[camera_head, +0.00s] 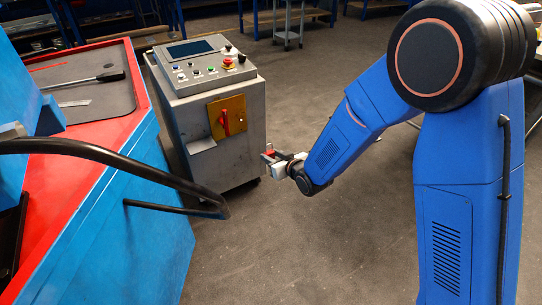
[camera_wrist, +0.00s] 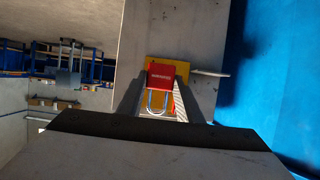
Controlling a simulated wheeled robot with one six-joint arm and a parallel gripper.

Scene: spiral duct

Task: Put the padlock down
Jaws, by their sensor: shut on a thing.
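A red padlock (camera_wrist: 167,74) with a silver shackle is between the fingers of my gripper (camera_wrist: 167,92) in the wrist view. Its body is toward the fingertips and its shackle toward the palm. In the head view, my gripper (camera_head: 273,156) is low, just right of the grey control cabinet (camera_head: 182,118). A small bit of the red padlock (camera_head: 269,153) shows there. Behind the padlock in the wrist view is the cabinet's yellow plate (camera_wrist: 181,69). In the head view this plate (camera_head: 235,109) carries a red switch handle (camera_head: 224,122), and nothing visible hangs on it.
A small ledge (camera_head: 203,146) juts from the cabinet below the plate. A blue and red machine (camera_head: 150,210) with a black bent rail (camera_head: 150,174) stands at left. A grey trolley (camera_head: 288,25) stands at the back. The floor right of the cabinet is clear.

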